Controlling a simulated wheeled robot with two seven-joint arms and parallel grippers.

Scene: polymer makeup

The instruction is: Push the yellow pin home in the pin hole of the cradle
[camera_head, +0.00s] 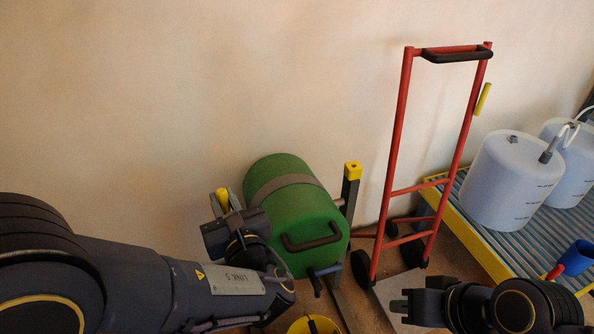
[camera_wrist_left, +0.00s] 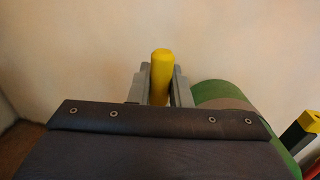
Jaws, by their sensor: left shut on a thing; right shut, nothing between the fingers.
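My left gripper (camera_head: 220,203) is shut on the yellow pin (camera_head: 223,196), beside the upper left of the green drum. In the left wrist view the yellow pin (camera_wrist_left: 160,75) stands upright between the two grey fingers (camera_wrist_left: 160,88). The green drum (camera_head: 290,205) lies on the cradle, with a grey strap round it and a black handle on its end. One cradle post (camera_head: 350,190) with a yellow top shows at the drum's right. I cannot make out the pin hole. My right gripper (camera_head: 399,306) is shut and empty at the lower right.
A red hand truck (camera_head: 398,130) leans by the wall, with a yellow bar (camera_head: 483,98) at its right. White containers (camera_head: 508,185) stand on a yellow-edged grating (camera_head: 480,245). A blue cup-like thing (camera_head: 577,257) is at far right. A yellow bucket (camera_head: 300,326) is at the bottom.

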